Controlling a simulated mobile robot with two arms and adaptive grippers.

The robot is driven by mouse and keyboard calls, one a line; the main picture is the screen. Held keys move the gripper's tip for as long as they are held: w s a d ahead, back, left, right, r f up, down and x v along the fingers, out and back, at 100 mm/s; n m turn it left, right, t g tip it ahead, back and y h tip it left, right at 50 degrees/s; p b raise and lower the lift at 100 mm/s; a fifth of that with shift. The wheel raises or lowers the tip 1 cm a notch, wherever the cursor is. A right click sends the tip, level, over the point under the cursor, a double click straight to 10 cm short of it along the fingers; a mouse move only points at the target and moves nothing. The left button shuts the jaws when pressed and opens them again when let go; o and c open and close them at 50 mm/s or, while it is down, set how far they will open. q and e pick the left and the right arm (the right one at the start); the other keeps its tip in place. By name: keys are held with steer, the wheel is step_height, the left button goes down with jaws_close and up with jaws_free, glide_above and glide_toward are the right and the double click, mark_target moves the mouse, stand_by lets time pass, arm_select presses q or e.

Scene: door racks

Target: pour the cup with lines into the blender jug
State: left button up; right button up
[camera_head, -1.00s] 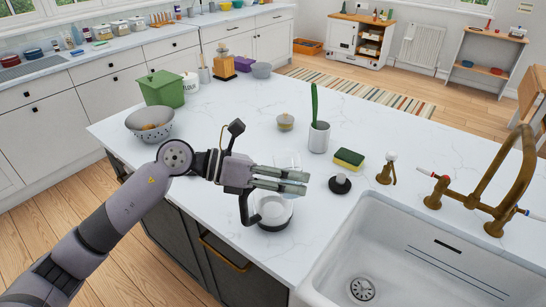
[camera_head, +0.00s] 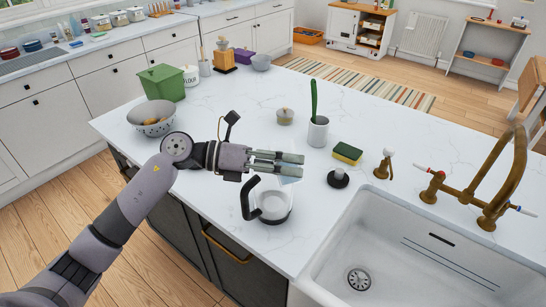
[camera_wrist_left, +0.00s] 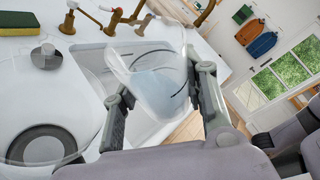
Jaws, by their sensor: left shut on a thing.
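The clear cup with lines (camera_wrist_left: 152,78) is between the fingers of my left gripper in the left wrist view. It has dark marks on its side, looks tilted, and seems to hold something pale. My left gripper (camera_head: 303,164) is shut on it above the counter; in the head view the see-through cup barely shows at the fingers. The blender jug (camera_head: 279,203) is clear with a black handle and stands upright on the counter, just below my fingers. It also shows at the lower left of the left wrist view (camera_wrist_left: 55,110). My right gripper is in neither view.
A black round stopper (camera_head: 338,179), a sponge (camera_head: 347,153) and a pot with a green stem (camera_head: 317,132) stand right of the jug. The white sink (camera_head: 345,238) and brass tap (camera_head: 497,190) lie further right. A colander (camera_head: 152,123) is at the left.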

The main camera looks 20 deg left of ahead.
arm_select(q)
steer(key=shift+r+n+h+p, duration=0.35)
steer(key=shift+n+p, duration=0.15)
steer(key=shift+p, duration=0.2)
steer(key=shift+f+n+h+p, duration=0.25)
steer(key=shift+f+n+p, duration=0.1)
steer(key=shift+n, duration=0.45)
stand_by(0.5)
steer(key=shift+r+n+h+p, duration=0.45)
steer(key=shift+n+p, duration=0.25)
steer(key=shift+p, duration=0.25)
steer(key=shift+w+a+r+n+h, duration=0.25)
steer(key=shift+w+a+r+n, duration=0.2)
steer(key=shift+w+n, duration=0.3)
stand_by(0.8)
steer(key=shift+a+f+n+t+h, duration=0.15)
steer(key=shift+f+n+t+h, duration=0.2)
steer(key=shift+n, duration=0.6)
stand_by(0.5)
steer(key=shift+w, duration=0.1)
